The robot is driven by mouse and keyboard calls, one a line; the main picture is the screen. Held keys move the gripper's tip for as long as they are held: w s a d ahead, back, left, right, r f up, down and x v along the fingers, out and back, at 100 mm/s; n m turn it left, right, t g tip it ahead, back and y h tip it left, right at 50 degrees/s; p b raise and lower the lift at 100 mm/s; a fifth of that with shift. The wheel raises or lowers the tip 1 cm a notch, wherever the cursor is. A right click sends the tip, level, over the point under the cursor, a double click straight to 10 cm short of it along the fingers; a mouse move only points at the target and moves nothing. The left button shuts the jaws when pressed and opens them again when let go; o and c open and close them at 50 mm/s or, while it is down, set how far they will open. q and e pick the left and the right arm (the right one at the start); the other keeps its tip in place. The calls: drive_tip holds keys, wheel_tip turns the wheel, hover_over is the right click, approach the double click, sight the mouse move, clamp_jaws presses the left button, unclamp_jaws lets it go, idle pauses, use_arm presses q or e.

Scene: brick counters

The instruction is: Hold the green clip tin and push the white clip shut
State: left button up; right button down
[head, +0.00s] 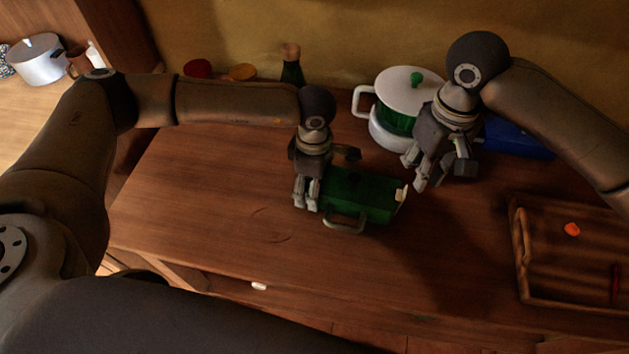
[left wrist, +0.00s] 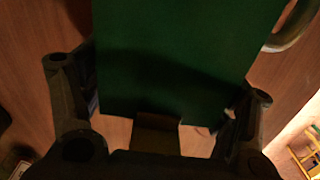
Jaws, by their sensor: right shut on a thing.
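The green clip tin (head: 370,188) lies on the wooden counter, its front handle toward me. The white clip (head: 401,193) sticks up at its right end and looks unshut. My left gripper (head: 325,180) is over the tin's left end with its fingers spread on either side. In the left wrist view the green tin (left wrist: 180,50) fills the middle between the fingers; firm contact is not clear.
A white-lidded pot (head: 398,88) with green sides stands behind the tin, close to my right gripper. A blue box (head: 520,140) is behind that gripper. A wooden tray (head: 521,250) with small items stands at right. The counter left of the tin is clear.

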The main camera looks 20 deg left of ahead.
use_arm(q)
drive_tip(key=shift+o, duration=0.5)
drive_tip(key=shift+r, duration=0.15)
drive_tip(key=shift+d+r, duration=0.1)
drive_tip(key=shift+r, duration=0.25)
wheel_tip(320, 180, up, 11)
drive_tip(key=shift+r, duration=0.1)
